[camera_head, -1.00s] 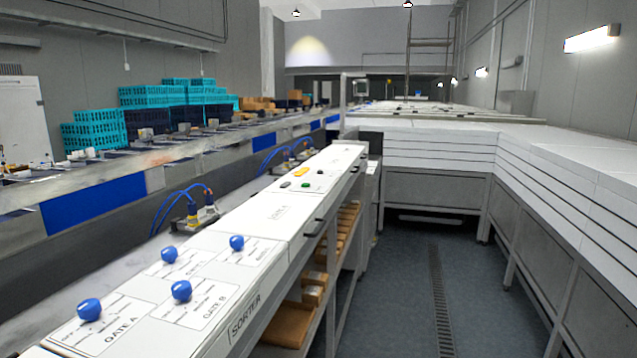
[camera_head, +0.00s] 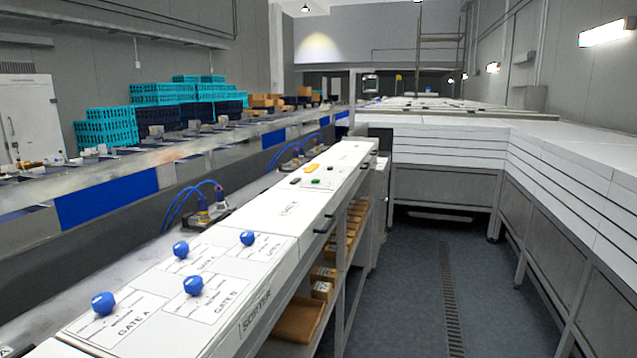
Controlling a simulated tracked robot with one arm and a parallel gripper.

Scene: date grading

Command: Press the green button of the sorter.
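The sorter (camera_head: 262,290) is a long white control console running from the lower left away toward the middle. Its near panel carries several blue knobs, one of them beside the label GATE A (camera_head: 103,303). The green button (camera_head: 315,181) is small and sits on the far panel of the console. Next to it are a yellow-orange control (camera_head: 312,169) and a dark button (camera_head: 295,181). My gripper is not in view, so its opening is hidden.
A conveyor (camera_head: 107,197) with blue side panels runs along the left, with teal crates (camera_head: 105,128) behind it. White stacked tables (camera_head: 450,150) stand ahead and along the right. Grey aisle floor (camera_head: 410,270) with a drain grate is free right of the sorter.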

